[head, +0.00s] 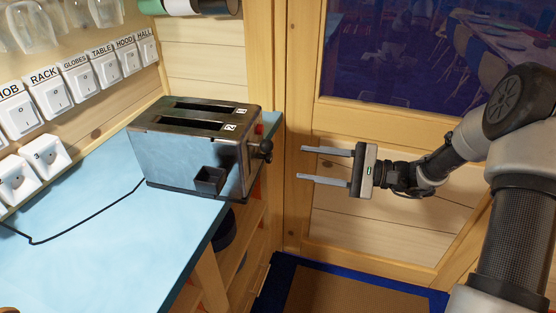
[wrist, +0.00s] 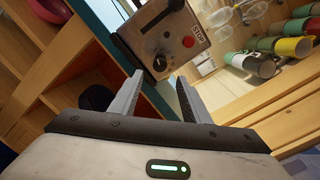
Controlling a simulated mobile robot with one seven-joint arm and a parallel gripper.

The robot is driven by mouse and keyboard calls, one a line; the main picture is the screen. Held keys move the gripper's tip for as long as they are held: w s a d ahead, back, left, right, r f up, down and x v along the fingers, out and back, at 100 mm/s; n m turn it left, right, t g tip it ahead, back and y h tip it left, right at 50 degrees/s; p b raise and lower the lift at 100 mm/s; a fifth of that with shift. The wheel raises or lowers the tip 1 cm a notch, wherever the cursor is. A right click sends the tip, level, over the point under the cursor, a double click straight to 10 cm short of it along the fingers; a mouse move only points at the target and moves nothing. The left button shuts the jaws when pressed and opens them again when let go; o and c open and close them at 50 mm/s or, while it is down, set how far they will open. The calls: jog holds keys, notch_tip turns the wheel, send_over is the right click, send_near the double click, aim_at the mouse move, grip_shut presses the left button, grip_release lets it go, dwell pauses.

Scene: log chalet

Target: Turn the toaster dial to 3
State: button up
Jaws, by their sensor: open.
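The steel toaster (head: 185,158) stands at the right end of the blue counter, with two slots marked 1 and 2 on top. Its end panel faces my gripper. I cannot read the dial's setting. My gripper (head: 320,164) is open and empty, to the right of the toaster and apart from it. In the wrist view the gripper's fingers (wrist: 156,98) point toward the dial.
The blue counter (head: 70,235) carries a black cord. Labelled wall switches (head: 75,78) line the wall at left. A wooden door frame with a window (head: 400,50) stands behind my gripper. Mugs (wrist: 250,62) and glasses (wrist: 240,14) hang at the upper right of the wrist view.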

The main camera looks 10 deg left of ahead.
aim_at(272, 157)
jog(key=a, duration=0.8)
jog(key=shift+w+a+b, duration=0.25)
jog(key=shift+a+b, duration=0.05)
jog(key=c, duration=1)
